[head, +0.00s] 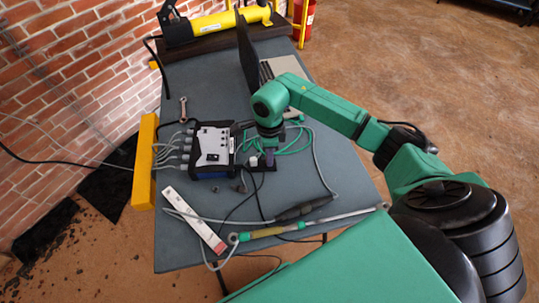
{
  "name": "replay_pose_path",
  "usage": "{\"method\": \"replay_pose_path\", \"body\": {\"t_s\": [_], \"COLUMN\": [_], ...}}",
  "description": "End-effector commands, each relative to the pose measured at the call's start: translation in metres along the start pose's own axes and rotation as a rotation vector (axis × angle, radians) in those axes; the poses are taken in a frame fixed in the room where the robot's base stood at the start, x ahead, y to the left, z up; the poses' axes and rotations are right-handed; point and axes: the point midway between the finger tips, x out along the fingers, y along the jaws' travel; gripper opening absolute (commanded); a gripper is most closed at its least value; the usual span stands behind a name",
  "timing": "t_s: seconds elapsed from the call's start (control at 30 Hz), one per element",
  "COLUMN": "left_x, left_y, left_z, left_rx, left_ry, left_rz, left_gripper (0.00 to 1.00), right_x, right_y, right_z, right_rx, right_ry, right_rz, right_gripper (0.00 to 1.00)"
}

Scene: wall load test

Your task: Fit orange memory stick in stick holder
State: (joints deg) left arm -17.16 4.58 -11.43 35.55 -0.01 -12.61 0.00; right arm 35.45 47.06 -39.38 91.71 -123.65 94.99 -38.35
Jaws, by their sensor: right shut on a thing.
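My right gripper (268,150) points down over the middle of the table. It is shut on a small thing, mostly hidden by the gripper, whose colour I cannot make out. A small dark block (260,167), which looks like the stick holder, lies right under the gripper; its slots are too small to see. A small white piece (253,161) and a purple patch (269,157) show there, close to the fingertips. I cannot tell whether the held thing touches the block. I cannot pick out the orange memory stick. My left gripper is not in view.
A grey box with cables (211,147) stands left of the gripper, beside a yellow bar (145,160). Green cable (296,138) lies to the right, near a laptop (250,55). A white strip (194,220) and a rod (300,226) lie in front. The table's right side (335,165) is mostly clear.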

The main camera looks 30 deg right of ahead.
Motion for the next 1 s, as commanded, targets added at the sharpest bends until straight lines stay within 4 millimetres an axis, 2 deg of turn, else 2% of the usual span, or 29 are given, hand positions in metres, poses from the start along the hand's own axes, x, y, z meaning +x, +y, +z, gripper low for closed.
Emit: {"method": "replay_pose_path", "body": {"t_s": [0.33,0.37,0.43,0.67,0.73,1.0], "left_x": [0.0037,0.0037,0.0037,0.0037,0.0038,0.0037], "left_y": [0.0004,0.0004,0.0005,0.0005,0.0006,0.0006], "left_z": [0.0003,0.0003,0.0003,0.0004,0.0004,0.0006], "left_rx": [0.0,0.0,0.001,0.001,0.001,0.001], "left_ry": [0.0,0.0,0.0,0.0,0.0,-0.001], "left_rz": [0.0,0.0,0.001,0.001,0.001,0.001], "left_gripper": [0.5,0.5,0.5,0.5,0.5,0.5], "right_x": [0.0023,0.0024,0.0024,0.0025,0.0026,0.0025], "right_y": [-0.0003,-0.0002,-0.0002,-0.0002,-0.0001,-0.0001], "right_z": [0.0002,0.0002,0.0001,0.0,0.0,0.0], "right_rx": [0.0,0.0,0.0,0.0,0.0,0.0], "right_ry": [0.0,0.0,0.0,0.0,0.0,0.0], "right_rz": [-0.001,-0.001,-0.001,-0.001,0.0,0.0], "right_gripper": [0.0,0.27,0.54,0.55,0.35,0.35]}}
